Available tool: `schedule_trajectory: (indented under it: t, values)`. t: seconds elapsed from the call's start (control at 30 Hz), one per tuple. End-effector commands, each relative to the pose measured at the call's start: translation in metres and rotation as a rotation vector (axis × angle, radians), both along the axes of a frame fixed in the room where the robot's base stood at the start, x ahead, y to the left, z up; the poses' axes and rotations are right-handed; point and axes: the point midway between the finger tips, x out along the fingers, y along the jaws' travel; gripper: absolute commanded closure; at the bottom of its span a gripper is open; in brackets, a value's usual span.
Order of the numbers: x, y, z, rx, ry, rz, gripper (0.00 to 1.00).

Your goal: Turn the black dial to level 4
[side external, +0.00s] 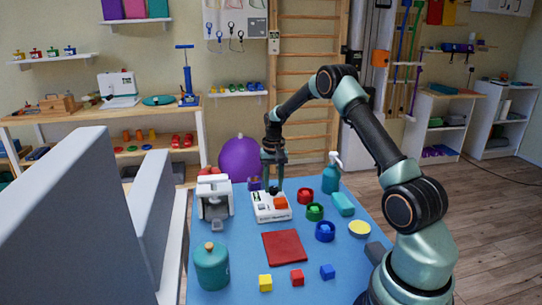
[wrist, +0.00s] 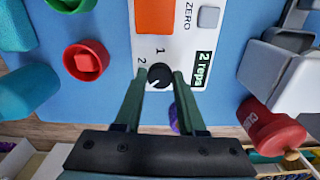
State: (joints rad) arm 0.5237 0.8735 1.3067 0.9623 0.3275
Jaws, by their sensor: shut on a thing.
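The black dial (wrist: 159,75) sits on a white device (wrist: 209,45), with printed numbers 1 and 2 beside it. The higher numbers are not in sight. The small light mark on the dial is too small to read for certain. My gripper (wrist: 157,80) is shut on the dial, one green finger on each side. In the side external view the white device (side external: 264,212) stands on the blue table, and my gripper (side external: 273,180) reaches down to its far end. The dial is hidden there. The device's display (wrist: 205,69) reads "2 reps", and an orange panel (wrist: 155,15) is next to it.
A red mat (side external: 284,246), small cubes and a teal jar (side external: 211,266) lie nearer the front.

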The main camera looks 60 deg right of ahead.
Motion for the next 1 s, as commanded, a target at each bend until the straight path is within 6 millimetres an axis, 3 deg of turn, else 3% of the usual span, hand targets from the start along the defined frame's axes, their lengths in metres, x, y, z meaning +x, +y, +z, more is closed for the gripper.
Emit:
schedule_trajectory:
  t: [0.6,1.0]
  values:
    - [0.0007,-0.0008,0.0016,-0.002,-0.002,0.565,1.0]
    - [0.0009,-0.0008,0.0019,-0.002,-0.003,0.804,1.0]
